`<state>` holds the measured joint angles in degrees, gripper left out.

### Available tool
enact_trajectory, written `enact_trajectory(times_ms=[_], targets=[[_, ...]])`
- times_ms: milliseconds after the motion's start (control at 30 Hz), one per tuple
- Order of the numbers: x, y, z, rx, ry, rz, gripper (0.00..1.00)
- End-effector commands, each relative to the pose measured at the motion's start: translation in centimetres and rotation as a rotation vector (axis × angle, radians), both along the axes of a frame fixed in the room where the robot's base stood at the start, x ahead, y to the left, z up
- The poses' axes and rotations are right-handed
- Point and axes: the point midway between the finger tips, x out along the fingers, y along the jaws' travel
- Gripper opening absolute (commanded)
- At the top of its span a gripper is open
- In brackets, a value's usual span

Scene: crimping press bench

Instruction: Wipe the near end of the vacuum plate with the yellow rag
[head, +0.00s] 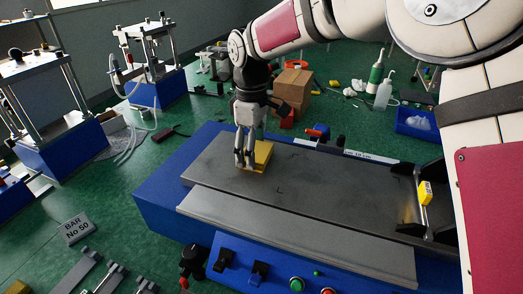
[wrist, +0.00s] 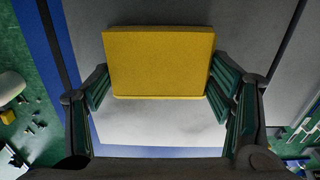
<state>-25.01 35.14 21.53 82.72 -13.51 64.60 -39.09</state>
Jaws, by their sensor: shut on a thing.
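The yellow rag (head: 263,154) looks like a thick folded pad. It is at the left part of the long grey vacuum plate (head: 330,185) in the head view, on or just above the surface; I cannot tell whether it touches. My gripper (head: 245,164) points down and is shut on the rag. In the wrist view the rag (wrist: 160,62) sits between the two green-padded fingers (wrist: 160,90), with the grey plate (wrist: 160,125) beneath. The rag hides the plate under it, and the fingers partly hide the rag in the head view.
The plate's blue machine (head: 160,205) has levers and buttons in front. A dark bracket with a yellow label (head: 425,192) stands at the plate's right end. Behind are a cardboard box (head: 293,88), bottles (head: 384,92) and a blue tray (head: 415,124). Small presses (head: 60,125) stand left.

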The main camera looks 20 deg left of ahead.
Motion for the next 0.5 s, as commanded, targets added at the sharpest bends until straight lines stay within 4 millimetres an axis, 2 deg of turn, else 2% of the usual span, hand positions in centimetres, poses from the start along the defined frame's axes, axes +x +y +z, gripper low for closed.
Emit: enact_trajectory(times_ms=[200, 500], targets=[[0.2, 1.9, -0.1, 0.0, 0.0, 0.001, 0.48], [0.2, 3.1, -0.1, 0.0, 0.0, 0.002, 0.48]])
